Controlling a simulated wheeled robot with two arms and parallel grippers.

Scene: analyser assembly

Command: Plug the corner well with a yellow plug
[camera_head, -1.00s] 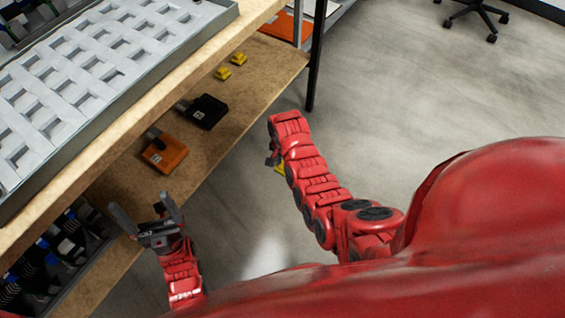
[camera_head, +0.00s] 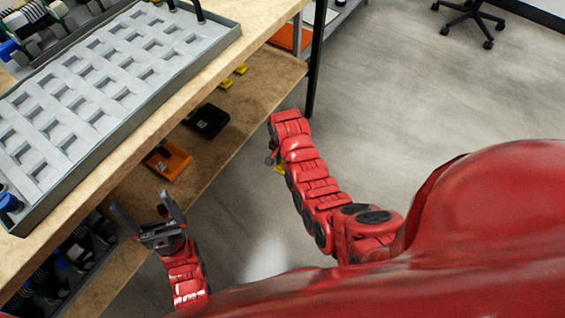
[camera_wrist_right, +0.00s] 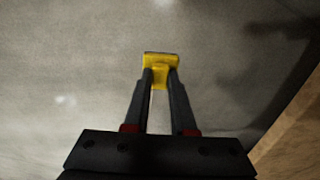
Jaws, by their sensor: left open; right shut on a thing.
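My right gripper (camera_wrist_right: 160,82) is shut on a yellow plug (camera_wrist_right: 161,60), held at the fingertips over the floor in the right wrist view. In the head view the same plug (camera_head: 279,169) shows only partly beside my right arm, right of the shelving. The grey tray (camera_head: 133,164) with many square wells lies on the upper shelf at the left; most of its visible wells look empty. My left gripper (camera_head: 146,212) is open and empty in front of the shelves, below the tray. Two more yellow plugs (camera_head: 241,70) (camera_head: 226,83) lie on the lower shelf.
A dark post (camera_head: 316,60) stands at the shelf's right end. Dark items stand in the tray's far right end, and a blue-capped item (camera_head: 9,202) at its near left.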

